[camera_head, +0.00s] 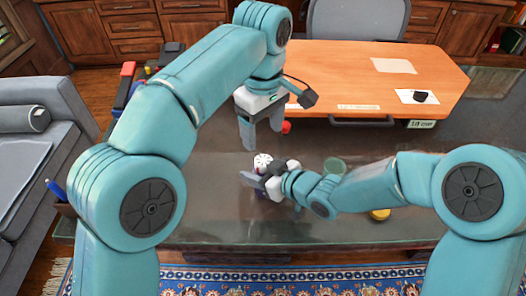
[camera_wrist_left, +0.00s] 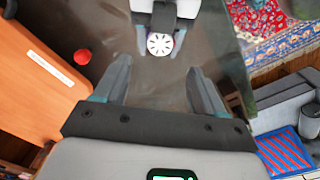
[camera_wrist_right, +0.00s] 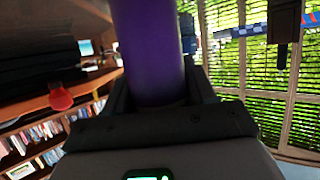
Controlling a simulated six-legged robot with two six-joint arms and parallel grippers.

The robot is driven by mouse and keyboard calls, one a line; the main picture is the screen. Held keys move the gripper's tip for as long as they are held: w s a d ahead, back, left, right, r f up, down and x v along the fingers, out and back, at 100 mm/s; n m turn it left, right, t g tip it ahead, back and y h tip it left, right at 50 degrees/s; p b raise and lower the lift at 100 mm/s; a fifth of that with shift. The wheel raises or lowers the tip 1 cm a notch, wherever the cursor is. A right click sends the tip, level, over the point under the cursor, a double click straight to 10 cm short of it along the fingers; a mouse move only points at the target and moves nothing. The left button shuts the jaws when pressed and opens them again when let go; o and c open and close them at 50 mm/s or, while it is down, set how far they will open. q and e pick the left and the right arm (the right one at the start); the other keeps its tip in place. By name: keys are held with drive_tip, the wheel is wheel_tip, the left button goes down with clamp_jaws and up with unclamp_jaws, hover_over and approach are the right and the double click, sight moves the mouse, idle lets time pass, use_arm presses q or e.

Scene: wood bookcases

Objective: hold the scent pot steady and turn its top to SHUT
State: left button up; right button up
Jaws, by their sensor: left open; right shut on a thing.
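The scent pot has a purple body (camera_wrist_right: 150,50) and a white slotted round top (camera_head: 262,161). It stands above the dark glossy tabletop; whether its base touches is hidden. My right gripper (camera_head: 258,179) is shut on the purple body from the side, with a finger on each side in the right wrist view. My left gripper (camera_head: 262,138) is open and empty, pointing down a little above the top. In the left wrist view the top (camera_wrist_left: 159,44) lies ahead of the open fingertips, roughly centred between them. The lettering on the pot cannot be read.
A red ball (camera_head: 286,127) lies close behind the left gripper. A green cup (camera_head: 334,166) stands behind my right forearm, and a yellow item (camera_head: 380,214) lies in front of it. An orange wooden desktop (camera_head: 350,75) is at the back. The dark tabletop (camera_head: 205,190) left of the pot is clear.

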sight(263, 160)
use_arm(q)
wheel_tip(263, 160, down, 9)
drive_tip(key=shift+r, duration=0.2)
